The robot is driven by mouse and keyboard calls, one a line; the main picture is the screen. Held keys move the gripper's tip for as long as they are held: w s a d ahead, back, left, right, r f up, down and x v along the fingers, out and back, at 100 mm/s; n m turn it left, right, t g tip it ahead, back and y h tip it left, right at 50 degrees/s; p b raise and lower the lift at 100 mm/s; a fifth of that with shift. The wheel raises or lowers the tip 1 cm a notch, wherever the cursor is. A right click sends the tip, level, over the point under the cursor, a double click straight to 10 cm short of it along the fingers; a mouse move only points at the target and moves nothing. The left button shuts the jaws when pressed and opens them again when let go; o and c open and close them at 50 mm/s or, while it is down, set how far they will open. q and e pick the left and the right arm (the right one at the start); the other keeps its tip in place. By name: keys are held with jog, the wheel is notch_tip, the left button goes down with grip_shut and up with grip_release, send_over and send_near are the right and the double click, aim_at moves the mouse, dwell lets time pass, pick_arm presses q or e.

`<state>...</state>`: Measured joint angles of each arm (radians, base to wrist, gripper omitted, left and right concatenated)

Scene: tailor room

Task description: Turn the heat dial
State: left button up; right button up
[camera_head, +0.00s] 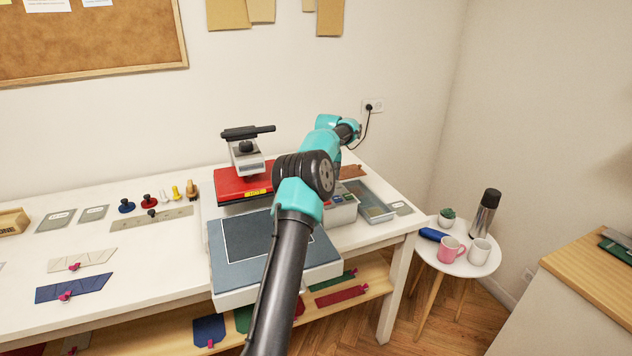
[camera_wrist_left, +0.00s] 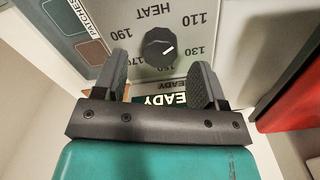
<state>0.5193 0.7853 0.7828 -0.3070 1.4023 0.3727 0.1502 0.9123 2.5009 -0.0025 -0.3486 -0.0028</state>
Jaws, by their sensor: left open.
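The heat dial (camera_wrist_left: 159,47) is a round black knob with a white mark on a grey panel (camera_wrist_left: 218,14), in the left wrist view. Numbers from 110 to 190 and the word HEAT surround it upside down. The white mark points right, roughly toward 130. My left gripper (camera_wrist_left: 160,66) is open, its two fingers on either side of the dial's near side; contact cannot be told. In the head view my left arm hides the dial and gripper; the grey control box (camera_head: 342,212) partly shows beside the heat press (camera_head: 243,184). My right gripper is not in view.
The press's grey lower plate (camera_head: 228,270) lies under my arm. A small round table (camera_head: 447,262) with mugs and a flask stands at right.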

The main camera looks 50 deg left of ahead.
pick_arm(q)
jog(key=shift+f, duration=1.35)
jog(key=shift+c, duration=0.3)
jog(key=c, duration=0.8)
jog(key=shift+c, duration=0.2)
